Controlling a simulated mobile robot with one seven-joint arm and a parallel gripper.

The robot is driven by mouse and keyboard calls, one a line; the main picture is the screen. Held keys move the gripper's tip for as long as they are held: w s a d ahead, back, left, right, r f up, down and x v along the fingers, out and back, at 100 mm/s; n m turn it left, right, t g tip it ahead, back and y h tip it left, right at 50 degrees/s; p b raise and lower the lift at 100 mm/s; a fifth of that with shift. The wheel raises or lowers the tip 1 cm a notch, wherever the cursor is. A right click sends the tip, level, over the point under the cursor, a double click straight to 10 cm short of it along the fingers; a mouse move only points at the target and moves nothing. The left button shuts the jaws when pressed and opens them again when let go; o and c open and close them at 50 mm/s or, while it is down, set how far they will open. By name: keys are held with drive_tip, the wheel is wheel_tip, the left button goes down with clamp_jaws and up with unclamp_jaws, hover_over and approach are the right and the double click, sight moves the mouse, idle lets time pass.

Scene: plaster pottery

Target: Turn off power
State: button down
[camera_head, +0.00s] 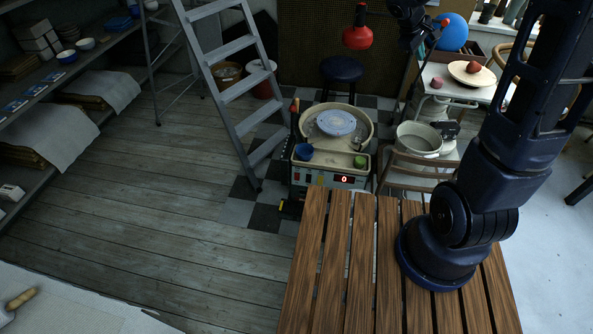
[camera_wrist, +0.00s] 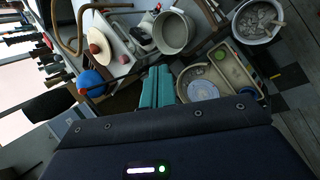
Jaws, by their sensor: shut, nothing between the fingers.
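The pottery wheel (camera_head: 336,140) stands beyond the slatted wooden table, with a pale blue wheel head (camera_head: 336,122) in its cream basin. In the wrist view the wheel (camera_wrist: 222,82) is right of my gripper (camera_wrist: 160,72), whose teal fingers are together and empty. The fingers appear apart from the wheel. The front panel cannot be made out there.
A slatted table (camera_head: 350,270) is in front of the wheel. A grey stepladder (camera_head: 228,85) stands at its left. A blue cup (camera_head: 304,152) sits on the wheel's tray. Wooden floor at left is clear.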

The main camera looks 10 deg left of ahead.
sight(298, 176)
drive_tip(key=w+a+f+n+t, duration=0.2)
drive_tip(key=w+a+f+n, duration=0.35)
drive_tip(key=a+f, duration=0.55)
drive_tip(key=w+a+f+n+t, duration=0.1)
drive_tip(key=w+a+f+n, duration=0.4)
drive_tip(key=w+a+f, duration=0.5)
drive_tip(key=s+a+f+n+y, duration=0.1)
drive_tip(key=s+a+f+n, duration=0.3)
drive_tip(key=f, duration=0.6)
drive_tip(key=s+a+f+n+t+y, duration=0.1)
drive_tip(key=a+f+n, duration=0.1)
drive_tip(key=a+f, duration=0.65)
drive_tip(key=s+a+f+n+y, duration=0.1)
drive_tip(key=s+a+f+n, duration=0.2)
drive_tip(key=f, duration=0.9)
drive_tip(key=s+a+f+n+y, duration=0.1)
drive_tip(key=s+f+n, duration=0.1)
drive_tip(key=f, duration=0.4)
drive_tip(key=s+a+f+n, duration=0.2)
drive_tip(key=s+f, duration=0.3)
drive_tip(key=f, duration=0.2)
drive_tip(key=s+a+f+n+y, duration=0.1)
drive_tip(key=s+f+n, duration=0.1)
drive_tip(key=s+f, duration=0.2)
wheel_tip(298, 176, down, 3)
drive_tip(key=shift+a+f+y, duration=0.1)
drive_tip(key=shift+a+y, duration=0.2)
drive_tip(key=shift+a, duration=0.1)
drive_tip(key=shift+w, duration=0.1)
